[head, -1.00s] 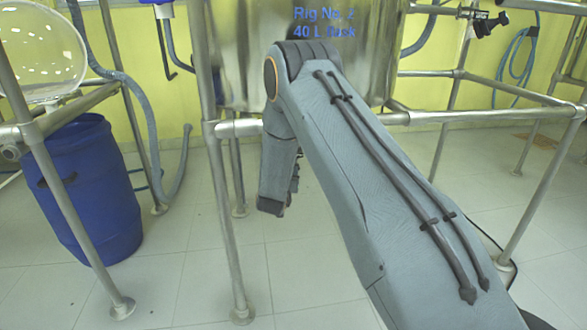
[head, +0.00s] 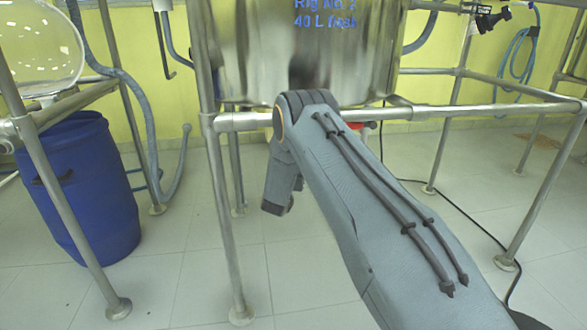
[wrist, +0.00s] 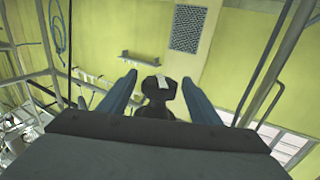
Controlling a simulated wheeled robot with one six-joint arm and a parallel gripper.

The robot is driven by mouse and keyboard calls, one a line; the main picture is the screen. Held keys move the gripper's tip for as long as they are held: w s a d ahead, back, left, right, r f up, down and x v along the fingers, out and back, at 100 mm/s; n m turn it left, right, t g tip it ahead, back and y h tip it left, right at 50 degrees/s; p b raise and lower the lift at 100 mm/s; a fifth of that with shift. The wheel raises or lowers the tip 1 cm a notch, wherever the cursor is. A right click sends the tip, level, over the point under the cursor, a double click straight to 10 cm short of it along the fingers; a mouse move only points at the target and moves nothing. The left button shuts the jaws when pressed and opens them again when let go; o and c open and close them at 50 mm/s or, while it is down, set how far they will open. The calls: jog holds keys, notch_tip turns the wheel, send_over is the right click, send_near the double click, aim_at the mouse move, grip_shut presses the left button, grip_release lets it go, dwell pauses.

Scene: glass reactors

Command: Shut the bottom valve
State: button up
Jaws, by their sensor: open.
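My gripper (wrist: 159,80) shows in the wrist view with its two blue fingers spread apart. A dark, knob-like fitting (wrist: 158,91) with a pale piece on top shows between the fingers, with gaps on both sides. It may be the bottom valve, but I cannot tell how its handle is turned.
Metal frame rails (head: 470,114) and posts surround the vessel, close to my arm. A blue drum (head: 75,190) and a clear round flask (head: 40,45) stand at left. A black cable (head: 480,228) runs over the floor at right. Tiled floor is open at front left.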

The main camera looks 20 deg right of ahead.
jog(key=shift+w+d, duration=0.1)
jog(key=shift+w, duration=0.05)
jog(key=shift+c, duration=0.4)
jog(key=c, duration=1)
jog(key=shift+n+y+p, duration=0.3)
jog(key=shift+y, duration=0.2)
